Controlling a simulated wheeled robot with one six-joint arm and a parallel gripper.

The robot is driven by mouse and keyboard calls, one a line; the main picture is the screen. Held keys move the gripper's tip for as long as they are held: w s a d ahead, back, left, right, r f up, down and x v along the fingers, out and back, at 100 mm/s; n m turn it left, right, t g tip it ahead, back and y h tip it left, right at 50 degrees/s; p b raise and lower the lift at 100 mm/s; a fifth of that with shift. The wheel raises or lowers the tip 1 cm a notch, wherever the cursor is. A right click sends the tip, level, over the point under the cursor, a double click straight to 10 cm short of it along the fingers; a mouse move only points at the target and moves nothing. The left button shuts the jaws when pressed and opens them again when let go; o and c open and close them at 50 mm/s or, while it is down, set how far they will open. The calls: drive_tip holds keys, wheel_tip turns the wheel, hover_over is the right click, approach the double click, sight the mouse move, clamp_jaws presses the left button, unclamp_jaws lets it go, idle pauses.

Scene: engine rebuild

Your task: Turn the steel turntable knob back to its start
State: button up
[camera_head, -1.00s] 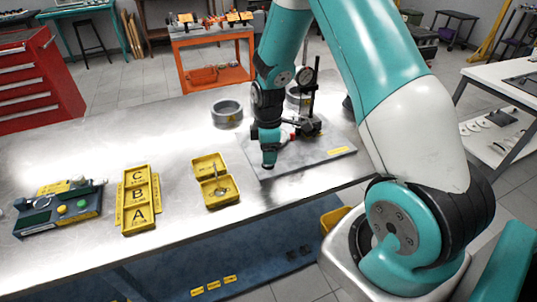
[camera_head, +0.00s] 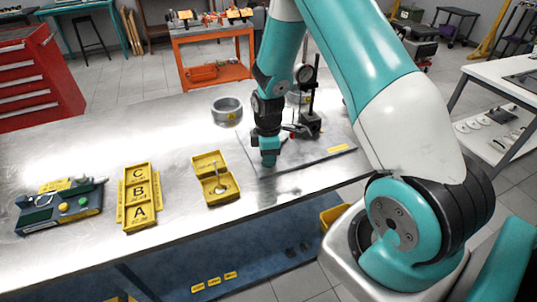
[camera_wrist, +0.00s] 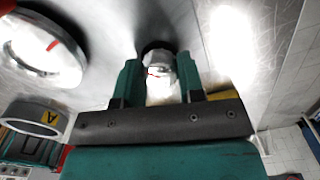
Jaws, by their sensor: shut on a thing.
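My gripper (camera_wrist: 158,72) has its two teal fingers on either side of a small round steel knob (camera_wrist: 158,62), shut on it. A dark ring shows at the knob's far edge. In the head view my gripper (camera_head: 268,160) points down at the near left part of the grey plate (camera_head: 325,152) on the steel bench. There the knob is hidden by the gripper and wrist. A round pale disc with a red mark (camera_wrist: 40,45) shows at upper left in the wrist view, apart from my fingers; I cannot tell if it belongs to the turntable.
A dial gauge on a black stand (camera_head: 312,95) stands close right of my wrist. A steel ring (camera_head: 227,110) lies behind left. A yellow two-part tray (camera_head: 207,163), a yellow lettered tray (camera_head: 138,170) and a blue-grey device (camera_head: 60,208) stand left. Bench between them is clear.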

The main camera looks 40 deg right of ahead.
drive_tip(key=shift+m, duration=0.3)
drive_tip(key=m+b, duration=0.1)
drive_tip(key=m, duration=0.9)
drive_tip(key=shift+b, duration=0.4)
drive_tip(key=m, duration=0.3)
drive_tip(key=shift+m, duration=0.3)
drive_tip(key=m+b, duration=0.1)
drive_tip(key=m, duration=0.4)
drive_tip(key=shift+m, duration=2.4)
drive_tip(key=o, duration=0.9)
